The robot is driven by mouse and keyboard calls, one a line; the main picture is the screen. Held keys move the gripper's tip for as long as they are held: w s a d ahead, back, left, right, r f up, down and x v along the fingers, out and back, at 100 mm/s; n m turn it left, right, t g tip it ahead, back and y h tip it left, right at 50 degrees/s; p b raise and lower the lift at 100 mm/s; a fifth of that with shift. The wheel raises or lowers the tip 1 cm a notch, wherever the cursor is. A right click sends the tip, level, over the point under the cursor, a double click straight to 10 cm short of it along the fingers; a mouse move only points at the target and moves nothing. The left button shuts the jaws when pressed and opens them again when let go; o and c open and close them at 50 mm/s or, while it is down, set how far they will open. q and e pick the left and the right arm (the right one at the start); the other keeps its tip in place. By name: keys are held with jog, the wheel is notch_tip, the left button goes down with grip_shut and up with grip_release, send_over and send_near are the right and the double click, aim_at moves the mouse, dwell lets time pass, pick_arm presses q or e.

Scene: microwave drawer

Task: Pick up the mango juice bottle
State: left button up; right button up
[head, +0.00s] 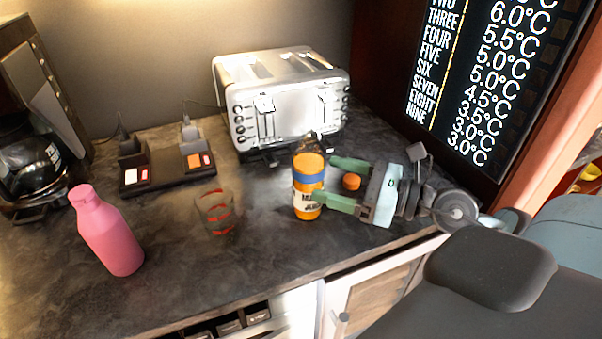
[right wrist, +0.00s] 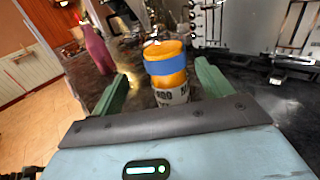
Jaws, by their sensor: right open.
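The mango juice bottle (head: 307,188) stands upright on the dark counter in front of the toaster. It has orange juice, a blue band and a white label with dark letters. My right gripper (head: 322,179) comes in from the right, open, with its green fingers pointing at the bottle. In the right wrist view the bottle (right wrist: 168,72) stands between and just beyond the fingertips of the open gripper (right wrist: 163,80). I cannot tell whether a finger touches it. My left gripper is not in view.
A silver toaster (head: 279,99) stands behind the bottle. A glass (head: 215,213) and a pink bottle (head: 106,232) stand to the left. A small orange round thing (head: 351,181) shows between the fingers. A black tray (head: 168,170) and a coffee maker (head: 35,165) are further left.

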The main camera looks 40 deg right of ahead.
aim_at(299, 169)
jog(key=shift+r, duration=0.15)
jog(key=shift+w+a, duration=0.2)
jog(key=shift+w, duration=0.05)
jog(key=shift+w+a+p, duration=0.3)
jog(key=shift+w+p, duration=0.25)
jog(key=shift+w, duration=0.05)
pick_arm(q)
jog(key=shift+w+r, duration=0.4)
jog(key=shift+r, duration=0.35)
pick_arm(e)
jog(key=shift+w+a, duration=0.15)
jog(key=shift+w, duration=0.05)
jog(key=shift+w, duration=0.1)
jog(key=x, duration=0.1)
jog(key=p+x, duration=0.1)
jog(key=x, duration=0.1)
jog(key=shift+w+d, duration=0.2)
jog(key=shift+w, duration=0.25)
jog(key=shift+p+x, duration=0.3)
jog(key=shift+x, duration=0.45)
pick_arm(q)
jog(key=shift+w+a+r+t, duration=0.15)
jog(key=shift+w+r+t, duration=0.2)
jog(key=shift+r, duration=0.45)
pick_arm(e)
jog(key=shift+f, duration=0.3)
jog(key=shift+c, duration=0.5)
